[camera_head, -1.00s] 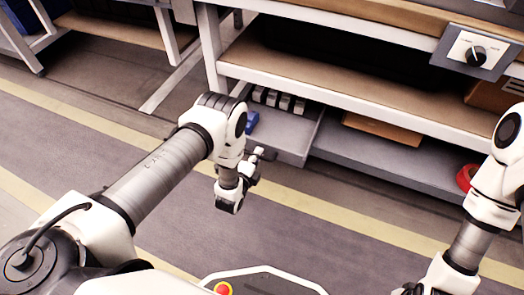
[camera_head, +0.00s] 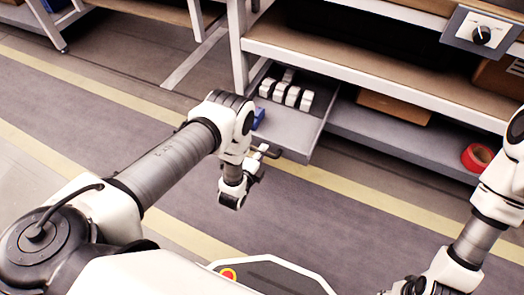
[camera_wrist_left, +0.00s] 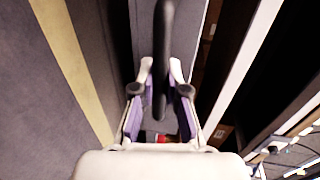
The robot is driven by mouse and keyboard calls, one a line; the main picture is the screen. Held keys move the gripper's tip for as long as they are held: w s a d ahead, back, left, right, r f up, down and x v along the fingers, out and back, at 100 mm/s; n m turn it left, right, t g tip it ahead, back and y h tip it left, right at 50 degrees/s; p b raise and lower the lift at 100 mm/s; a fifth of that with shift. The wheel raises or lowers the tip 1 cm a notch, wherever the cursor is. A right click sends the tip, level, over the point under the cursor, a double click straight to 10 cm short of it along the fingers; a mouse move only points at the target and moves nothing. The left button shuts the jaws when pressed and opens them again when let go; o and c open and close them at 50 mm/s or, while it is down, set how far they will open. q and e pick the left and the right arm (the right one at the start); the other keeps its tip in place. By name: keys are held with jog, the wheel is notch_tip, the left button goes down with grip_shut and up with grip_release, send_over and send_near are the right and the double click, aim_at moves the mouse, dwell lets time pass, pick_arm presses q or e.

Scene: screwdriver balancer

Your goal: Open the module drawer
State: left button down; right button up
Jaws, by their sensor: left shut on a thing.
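The grey module drawer (camera_head: 288,135) is pulled out from under the workbench. It holds several white modules (camera_head: 292,95) and a blue item (camera_head: 258,117). My left gripper (camera_head: 262,153) is at the drawer's front, shut on its dark handle. In the left wrist view the handle (camera_wrist_left: 163,40) runs as a dark bar between the two fingertips (camera_wrist_left: 162,75), with the grey drawer front behind it. My right gripper (camera_head: 405,287) is partly in view at the bottom edge, away from the drawer; its fingers are not clear.
The workbench (camera_head: 350,75) stands above, with a control box and knob (camera_head: 482,33) at right. A red tape roll (camera_head: 477,157) and a cardboard box (camera_head: 395,106) are on the lower shelf (camera_head: 400,140). The floor in front of the drawer is clear.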

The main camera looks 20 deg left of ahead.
pick_arm(q)
jog(key=c, duration=1.2)
grip_release()
jog(key=shift+s, duration=0.1)
jog(key=v, duration=1.1)
jog(key=shift+s, duration=0.35)
jog(key=shift+r, duration=0.1)
